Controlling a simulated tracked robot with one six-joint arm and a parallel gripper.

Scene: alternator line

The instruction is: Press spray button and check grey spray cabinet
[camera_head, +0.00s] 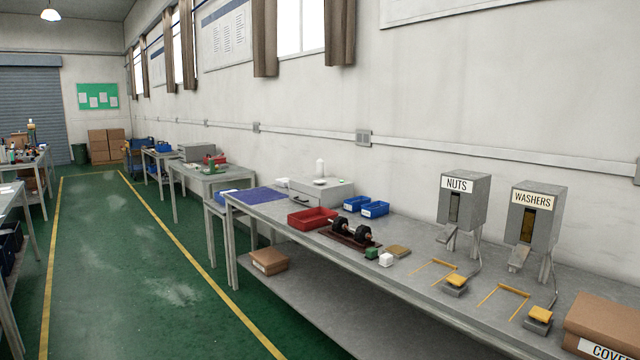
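No cabinet in view carries a spray label. Another grey box (196,152) stands on a bench farther down the line. I cannot tell whether either is the spray cabinet, and no inside shows. No spray button can be made out. Yellow press pads (455,279) and (540,314) sit before the grey dispensers marked NUTS (466,202) and WASHERS (537,217). My gripper is not in view.
The near bench (420,311) also holds a red tray (312,219), blue bins (375,209), a dark part on a brown base (351,234), and a COVERS box (607,325). A green floor aisle (130,260) between yellow lines is clear. More benches stand at left.

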